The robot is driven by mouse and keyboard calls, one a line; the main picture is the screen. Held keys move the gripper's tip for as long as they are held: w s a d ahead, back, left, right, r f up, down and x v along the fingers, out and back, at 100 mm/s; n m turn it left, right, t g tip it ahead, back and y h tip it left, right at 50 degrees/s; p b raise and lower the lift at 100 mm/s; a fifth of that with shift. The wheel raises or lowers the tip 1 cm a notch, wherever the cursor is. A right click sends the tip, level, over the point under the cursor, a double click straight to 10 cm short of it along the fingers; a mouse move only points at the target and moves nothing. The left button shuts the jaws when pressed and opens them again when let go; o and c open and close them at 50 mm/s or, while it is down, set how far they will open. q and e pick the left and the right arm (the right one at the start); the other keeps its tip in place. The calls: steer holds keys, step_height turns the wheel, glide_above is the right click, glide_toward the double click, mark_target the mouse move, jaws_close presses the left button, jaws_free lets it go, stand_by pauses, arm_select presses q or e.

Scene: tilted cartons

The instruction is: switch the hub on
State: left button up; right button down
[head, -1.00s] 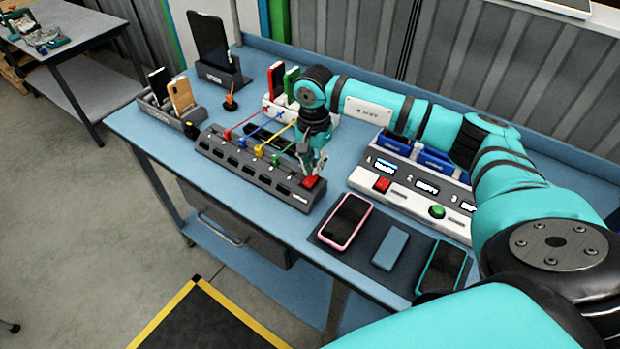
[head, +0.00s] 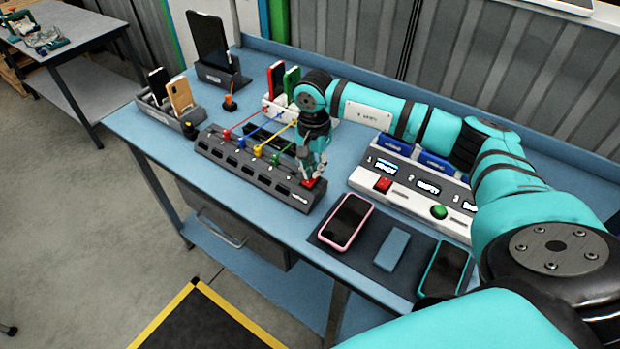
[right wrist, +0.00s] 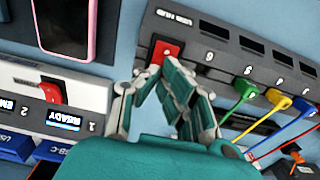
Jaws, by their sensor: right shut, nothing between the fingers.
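The dark grey hub (head: 262,182) lies on the blue table, with a row of ports and several coloured plugs in its far side. Its red switch (head: 312,188) sits at the hub's right end and also shows in the right wrist view (right wrist: 163,51). My right gripper (head: 314,176) is shut and empty, with its fingertips right at the red switch. In the right wrist view the shut fingertips (right wrist: 166,64) reach the switch's lower edge. I cannot tell whether they press it. My left gripper is not in view.
A white station (head: 412,200) with a red switch, a green button and small displays stands to the right. A dark mat with a pink phone (head: 347,222), a blue block (head: 391,248) and a teal phone (head: 444,270) lies in front. Phone holders (head: 168,115) stand at the left.

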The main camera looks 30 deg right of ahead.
steer(key=shift+s+f, duration=0.1)
steer(key=shift+f, duration=0.2)
steer(key=shift+r, duration=0.15)
steer(key=shift+r+p, duration=0.45)
steer(key=shift+r, duration=0.45)
steer(key=shift+r+p, duration=1.2)
steer(key=shift+r, duration=1.3)
